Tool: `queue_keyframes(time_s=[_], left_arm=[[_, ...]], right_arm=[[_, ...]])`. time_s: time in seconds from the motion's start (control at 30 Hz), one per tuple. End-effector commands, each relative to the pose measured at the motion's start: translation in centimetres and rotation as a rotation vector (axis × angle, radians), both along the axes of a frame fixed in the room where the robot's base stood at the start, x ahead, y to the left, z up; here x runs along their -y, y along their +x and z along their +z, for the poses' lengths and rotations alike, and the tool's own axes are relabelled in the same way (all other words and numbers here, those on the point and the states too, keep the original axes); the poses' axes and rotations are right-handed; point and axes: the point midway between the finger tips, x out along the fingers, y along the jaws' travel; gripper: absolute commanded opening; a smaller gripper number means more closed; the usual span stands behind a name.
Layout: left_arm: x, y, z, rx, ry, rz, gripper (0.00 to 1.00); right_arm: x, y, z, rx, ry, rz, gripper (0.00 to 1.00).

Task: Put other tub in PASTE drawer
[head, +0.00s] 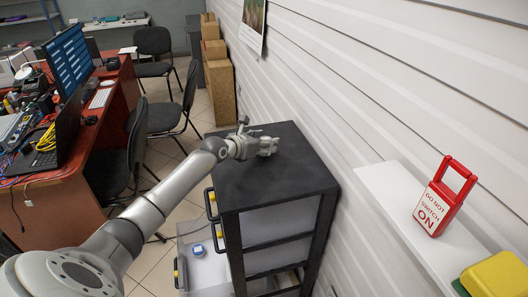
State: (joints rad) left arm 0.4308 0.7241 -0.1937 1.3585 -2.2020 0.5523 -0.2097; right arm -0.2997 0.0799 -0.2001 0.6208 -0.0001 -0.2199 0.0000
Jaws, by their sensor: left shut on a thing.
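A tub with a blue top (198,250) sits in an open, light-coloured lower drawer (210,270) of the black cabinet (285,185). I cannot read any drawer label, so I cannot tell which one is PASTE. My left gripper (268,146) is over the cabinet's black top, up and to the right of the open drawer. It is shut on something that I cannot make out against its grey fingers. No second tub can be clearly made out. My right gripper is not in view.
Other drawer handles (212,205) stick out on the cabinet's left side. A white wall shelf (430,240) at the right holds a red lockout tag (444,197) and a yellow box (497,275). A cluttered desk (55,190) and chairs (115,170) stand at the left.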

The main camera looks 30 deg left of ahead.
Motion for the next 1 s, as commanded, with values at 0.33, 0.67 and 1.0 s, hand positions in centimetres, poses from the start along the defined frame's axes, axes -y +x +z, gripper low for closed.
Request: queue_keyframes(time_s=[0.33, 0.67, 1.0], left_arm=[[0.01, 0.02, -1.59, 0.003, 0.000, 0.000, 0.25], [0.04, 0.00, -2.04, 0.001, 0.000, 0.000, 0.62], [0.04, 0.00, -2.03, 0.001, 0.000, 0.000, 0.73]], right_arm=[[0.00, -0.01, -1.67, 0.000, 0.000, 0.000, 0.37], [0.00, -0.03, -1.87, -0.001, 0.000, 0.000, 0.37], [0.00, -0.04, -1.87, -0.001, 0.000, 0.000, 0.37]])
